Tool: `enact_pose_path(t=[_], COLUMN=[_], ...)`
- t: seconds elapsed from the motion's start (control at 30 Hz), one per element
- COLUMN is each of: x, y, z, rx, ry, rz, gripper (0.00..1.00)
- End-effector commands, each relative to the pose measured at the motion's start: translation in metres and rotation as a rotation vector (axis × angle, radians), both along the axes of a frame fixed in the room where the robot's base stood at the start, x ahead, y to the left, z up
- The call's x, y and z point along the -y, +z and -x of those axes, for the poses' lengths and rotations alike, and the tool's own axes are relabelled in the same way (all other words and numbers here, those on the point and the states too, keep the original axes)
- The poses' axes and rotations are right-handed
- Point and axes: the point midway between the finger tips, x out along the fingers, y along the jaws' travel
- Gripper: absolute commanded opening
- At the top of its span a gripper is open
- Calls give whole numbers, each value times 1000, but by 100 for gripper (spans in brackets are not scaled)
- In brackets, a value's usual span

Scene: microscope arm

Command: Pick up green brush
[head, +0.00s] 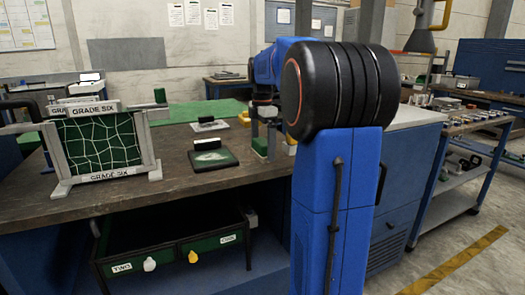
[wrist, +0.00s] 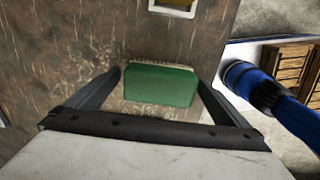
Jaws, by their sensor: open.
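A green block (wrist: 160,84), which looks like the green brush, lies on the brown worktop between the fingers of my gripper (wrist: 159,77) in the wrist view. My gripper is open, with one finger on each side of the block and a gap visible on both sides. I cannot tell how far the fingertips are above the worktop. In the head view the green block (head: 260,147) shows low beside my gripper (head: 265,134), partly hidden by my arm.
The worktop (head: 110,183) holds a dark board with a small object on it (head: 213,158), left of my gripper. A netted frame (head: 100,143) marked "GRADE SIX" stands farther left. A yellow-centred white-rimmed item (wrist: 175,5) lies beyond the block. Drawers (head: 170,258) hang below.

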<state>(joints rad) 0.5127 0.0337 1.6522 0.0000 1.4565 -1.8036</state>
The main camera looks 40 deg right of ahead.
Motion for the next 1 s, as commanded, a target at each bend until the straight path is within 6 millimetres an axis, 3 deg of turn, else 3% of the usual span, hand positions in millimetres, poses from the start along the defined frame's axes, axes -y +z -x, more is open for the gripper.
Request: enact_pose_path(t=[0.27, 0.4, 0.47, 0.77, 1.0], x=[0, 0, 0, 0, 0], y=[-2, -2, -2, 1, 33], z=[0, 0, 0, 0, -1], rx=[1, 1, 1, 1, 4], ry=[0, 0, 0, 0, 0], rz=[0, 0, 0, 0, 2], gripper=[98, 64, 53, 53, 53])
